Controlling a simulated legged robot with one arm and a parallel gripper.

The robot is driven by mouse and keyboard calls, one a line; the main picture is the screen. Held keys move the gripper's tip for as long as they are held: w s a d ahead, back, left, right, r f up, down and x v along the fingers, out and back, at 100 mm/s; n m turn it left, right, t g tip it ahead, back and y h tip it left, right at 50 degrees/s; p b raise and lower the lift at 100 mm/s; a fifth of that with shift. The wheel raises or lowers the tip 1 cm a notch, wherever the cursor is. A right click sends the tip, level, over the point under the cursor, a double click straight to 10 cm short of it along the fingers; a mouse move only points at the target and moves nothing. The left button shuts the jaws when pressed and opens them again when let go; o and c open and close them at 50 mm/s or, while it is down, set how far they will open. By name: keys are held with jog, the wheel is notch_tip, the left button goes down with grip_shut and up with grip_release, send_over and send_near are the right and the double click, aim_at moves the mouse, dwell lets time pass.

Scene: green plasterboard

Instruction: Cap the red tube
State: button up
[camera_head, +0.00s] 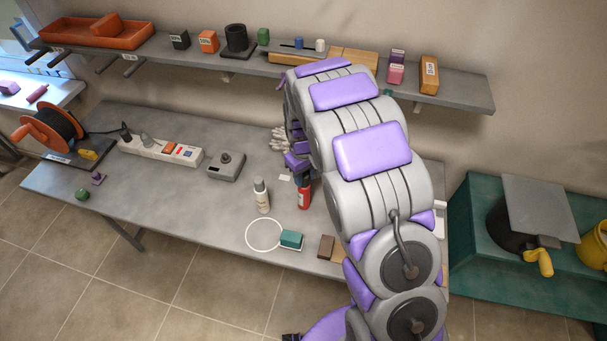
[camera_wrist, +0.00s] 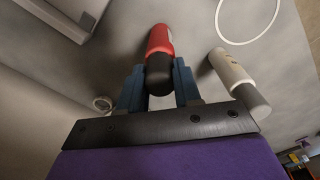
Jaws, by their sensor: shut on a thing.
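The red tube (camera_head: 304,197) stands upright on the grey table, beside my arm. Its red body also shows in the wrist view (camera_wrist: 160,39). A black cap (camera_wrist: 159,76) sits at the tube's top end, in line with it; I cannot tell whether it is fully seated. My gripper (camera_wrist: 158,70) is shut on the black cap, with one blue finger on each side. In the head view my gripper (camera_head: 301,172) is above the tube, partly hidden by my arm.
A white tube (camera_head: 262,197) with a grey top stands close to the left. A white ring (camera_head: 247,237) and a teal block (camera_head: 291,239) lie nearer the front edge. A grey control box (camera_head: 226,167) and a power strip (camera_head: 160,150) lie farther left. A loaded shelf (camera_head: 460,92) runs behind.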

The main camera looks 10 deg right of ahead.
jog(key=o, duration=1.6)
jog(key=shift+c, duration=0.2)
jog(key=shift+r, duration=0.1)
jog(key=shift+r+p, duration=1)
jog(key=shift+r, duration=2.45)
jog(key=shift+c, duration=0.3)
grip_shut()
jog(key=shift+f, duration=0.2)
